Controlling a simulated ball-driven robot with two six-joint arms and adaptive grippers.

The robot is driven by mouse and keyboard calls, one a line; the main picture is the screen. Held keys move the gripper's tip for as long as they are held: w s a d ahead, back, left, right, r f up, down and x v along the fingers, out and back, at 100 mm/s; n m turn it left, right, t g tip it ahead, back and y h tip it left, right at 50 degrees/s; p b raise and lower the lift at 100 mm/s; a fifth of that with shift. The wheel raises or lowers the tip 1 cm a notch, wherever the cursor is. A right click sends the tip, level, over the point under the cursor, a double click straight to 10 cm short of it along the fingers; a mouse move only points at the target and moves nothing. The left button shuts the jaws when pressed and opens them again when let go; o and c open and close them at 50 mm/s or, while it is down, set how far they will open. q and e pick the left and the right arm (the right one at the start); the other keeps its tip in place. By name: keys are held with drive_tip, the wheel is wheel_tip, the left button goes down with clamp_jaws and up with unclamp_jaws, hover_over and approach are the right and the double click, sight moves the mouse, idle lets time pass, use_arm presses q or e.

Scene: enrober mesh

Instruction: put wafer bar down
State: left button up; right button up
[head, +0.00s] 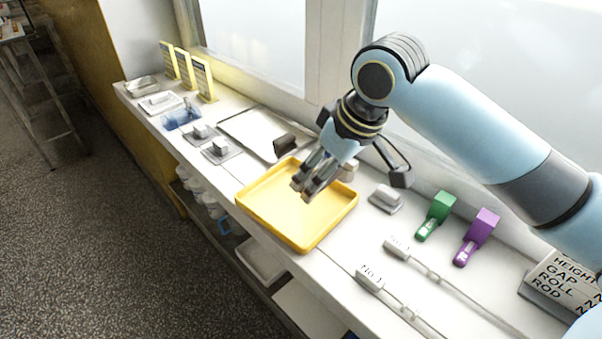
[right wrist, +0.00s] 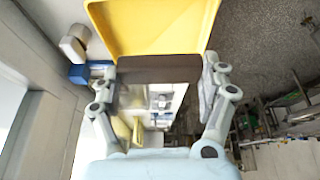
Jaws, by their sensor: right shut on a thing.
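My right gripper (head: 345,180) shows over the yellow tray (head: 255,182) in the head view; its height above the tray is hard to judge. In the right wrist view the gripper (right wrist: 160,72) is shut on the dark brown wafer bar (right wrist: 160,68), which spans between its fingertips. The yellow tray (right wrist: 150,30) fills the top of that view, right beside the bar. In the head view a dark brown block (head: 285,145) shows left of the fingers, by the tray's far corner; I cannot tell whether it is the held bar. My left gripper is not in view.
A pale flat sheet (head: 250,130) lies left of the tray. A grey block (head: 386,199), a green tool (head: 436,215) and a purple tool (head: 477,236) lie to its right. Yellow cards (head: 203,77) stand at the far end. Windows line the back; the bench's front edge is close.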

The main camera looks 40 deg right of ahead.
drive_tip(key=shift+s+d+r+p, duration=0.1)
drive_tip(key=shift+d+r+p, duration=0.2)
drive_tip(key=shift+d+r, duration=0.25)
drive_tip(key=shift+m, duration=0.3)
hover_over(278, 190)
drive_tip(key=s, duration=0.2)
drive_tip(key=f, duration=0.7)
drive_tip(key=shift+w+d, duration=0.15)
drive_tip(key=shift+w, duration=0.1)
drive_tip(key=shift+w+f, duration=0.1)
drive_tip(key=shift+f, duration=1.95)
drive_tip(key=o, duration=0.8)
drive_tip(key=shift+o, duration=0.2)
